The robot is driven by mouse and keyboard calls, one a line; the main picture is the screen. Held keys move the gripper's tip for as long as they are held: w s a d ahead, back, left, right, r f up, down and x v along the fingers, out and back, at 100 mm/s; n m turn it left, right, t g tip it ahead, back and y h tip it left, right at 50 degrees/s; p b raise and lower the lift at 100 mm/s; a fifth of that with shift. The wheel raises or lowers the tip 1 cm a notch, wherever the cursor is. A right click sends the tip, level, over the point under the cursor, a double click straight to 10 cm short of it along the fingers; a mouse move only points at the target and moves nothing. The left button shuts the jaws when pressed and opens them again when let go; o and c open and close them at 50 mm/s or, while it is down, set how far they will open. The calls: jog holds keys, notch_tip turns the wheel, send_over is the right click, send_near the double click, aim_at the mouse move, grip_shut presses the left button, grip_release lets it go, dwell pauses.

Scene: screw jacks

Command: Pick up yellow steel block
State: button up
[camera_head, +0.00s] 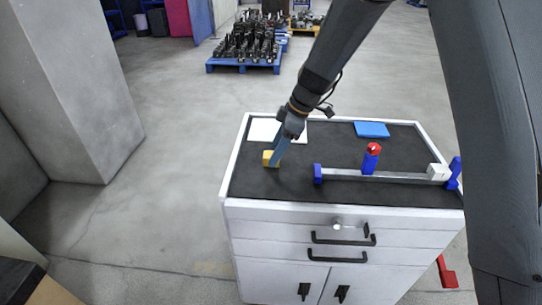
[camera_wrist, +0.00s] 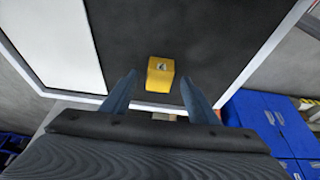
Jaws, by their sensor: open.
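The yellow steel block (camera_head: 267,159) sits on the black top of the cabinet (camera_head: 300,182), near its left side. In the wrist view the yellow block (camera_wrist: 160,73) shows a small pale mark on its face. My gripper (camera_head: 275,164) reaches down beside the block in the head view and partly overlaps it. In the wrist view my gripper (camera_wrist: 158,88) is open, with one blue finger on each side of the block's near end. Gaps show between the fingers and the block. Nothing is held.
A white sheet (camera_head: 262,130) and a blue plate (camera_head: 371,129) lie at the back of the top. A grey bar (camera_head: 395,177) with blue end supports, a red-topped blue piece (camera_head: 371,158) and a white block (camera_head: 438,172) stand at the right. Bare black surface lies in front.

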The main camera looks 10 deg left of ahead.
jog(key=shift+x, duration=0.9)
jog(key=c, duration=1.3)
grip_shut()
jog(key=shift+r, duration=0.15)
